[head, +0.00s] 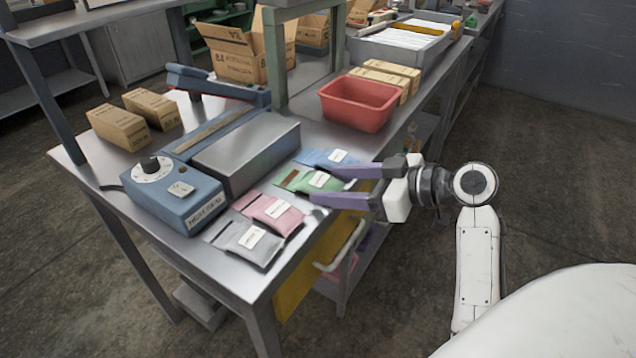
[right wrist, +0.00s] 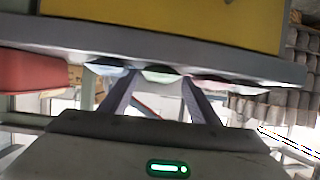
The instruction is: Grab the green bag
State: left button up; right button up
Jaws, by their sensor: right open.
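The green bag (head: 309,181) lies flat on the metal table, with a white label, between a blue bag (head: 329,158) and a pink bag (head: 273,212). A grey bag (head: 245,243) lies nearest the table's front corner. My right gripper (head: 324,185) is open and empty, its two purple fingers pointing at the green bag's right end. In the right wrist view the green bag's edge (right wrist: 161,76) shows between the spread fingers (right wrist: 160,88). I cannot tell whether the fingers touch it. My left gripper is not in view.
A blue sealing machine (head: 178,199) and a metal box (head: 247,152) stand behind the bags. A red bin (head: 358,103) stands further right, beside tan boxes (head: 392,75). The table's edge (head: 290,272) runs under the gripper. Open floor lies to the right.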

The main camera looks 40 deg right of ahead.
jog(key=shift+w+a+f, duration=0.3)
jog(key=shift+w, duration=0.3)
jog(key=c, duration=0.9)
